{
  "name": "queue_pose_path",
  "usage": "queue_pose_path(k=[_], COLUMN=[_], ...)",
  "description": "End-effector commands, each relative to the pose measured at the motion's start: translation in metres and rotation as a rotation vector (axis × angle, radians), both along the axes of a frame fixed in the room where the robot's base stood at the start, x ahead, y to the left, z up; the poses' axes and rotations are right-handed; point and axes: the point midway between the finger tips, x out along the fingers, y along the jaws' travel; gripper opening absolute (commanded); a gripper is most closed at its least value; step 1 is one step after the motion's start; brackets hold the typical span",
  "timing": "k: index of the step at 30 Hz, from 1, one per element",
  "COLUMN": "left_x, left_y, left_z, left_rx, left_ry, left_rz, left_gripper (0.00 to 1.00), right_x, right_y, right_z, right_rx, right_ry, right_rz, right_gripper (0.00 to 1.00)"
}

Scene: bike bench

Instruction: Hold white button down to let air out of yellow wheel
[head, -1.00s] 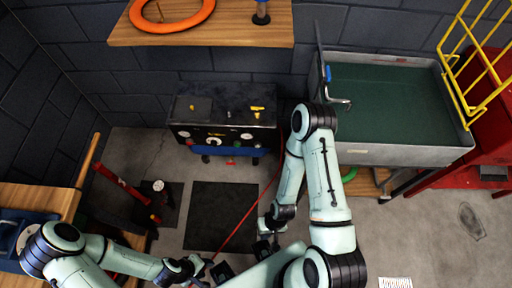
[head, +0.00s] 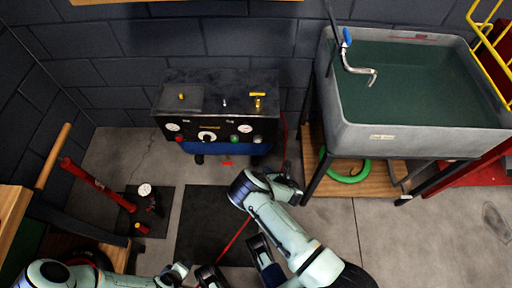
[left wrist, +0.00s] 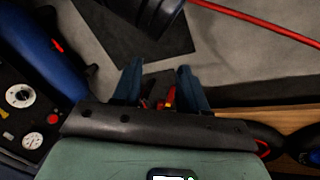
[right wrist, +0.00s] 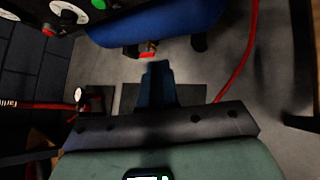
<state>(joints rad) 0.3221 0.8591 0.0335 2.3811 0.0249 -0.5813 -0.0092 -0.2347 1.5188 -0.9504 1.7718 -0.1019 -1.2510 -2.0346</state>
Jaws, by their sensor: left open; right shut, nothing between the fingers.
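A compressor with a black control panel (head: 219,130) and a blue tank stands by the back wall. Its panel carries white dials (head: 207,136), a red button (head: 180,140) and a green one (head: 234,140). I cannot pick out a separate white button, and no yellow wheel shows. My right gripper (head: 258,241) is shut and empty, low in front of the compressor. In the right wrist view its fingers (right wrist: 157,68) appear just below a small red fitting (right wrist: 148,54) under the tank. My left gripper (left wrist: 159,68) is open and empty, at the bottom of the head view.
A grey sink (head: 425,140) with a wooden lower shelf and a green ring (head: 345,168) stands right. A dark mat (head: 200,215) and a red hose (head: 235,237) lie in front of the compressor.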

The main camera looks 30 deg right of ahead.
Motion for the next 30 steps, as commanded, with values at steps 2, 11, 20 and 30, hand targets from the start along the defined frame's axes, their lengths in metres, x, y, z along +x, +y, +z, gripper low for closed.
queue_pose_path(k=[2, 11, 20, 30], left_x=[0.007, 0.012, 0.009, -0.019], left_y=[0.003, 0.005, 0.006, 0.013], left_z=[-0.013, -0.014, -0.020, -0.055], left_rx=[0.007, 0.013, 0.013, 0.014], left_ry=[-0.014, -0.028, -0.018, 0.082], left_rz=[0.006, 0.011, 0.012, 0.020], left_gripper=[0.43, 0.43, 0.43, 0.43], right_x=[0.019, 0.033, 0.037, 0.065], right_y=[0.013, 0.024, 0.020, 0.004], right_z=[-0.005, 0.003, 0.002, 0.000], right_rx=[-0.104, -0.198, -0.196, -0.197], right_ry=[-0.050, -0.099, -0.097, -0.097], right_rz=[0.138, 0.249, 0.245, 0.244], right_gripper=[0.00, 0.00, 0.00, 0.00])
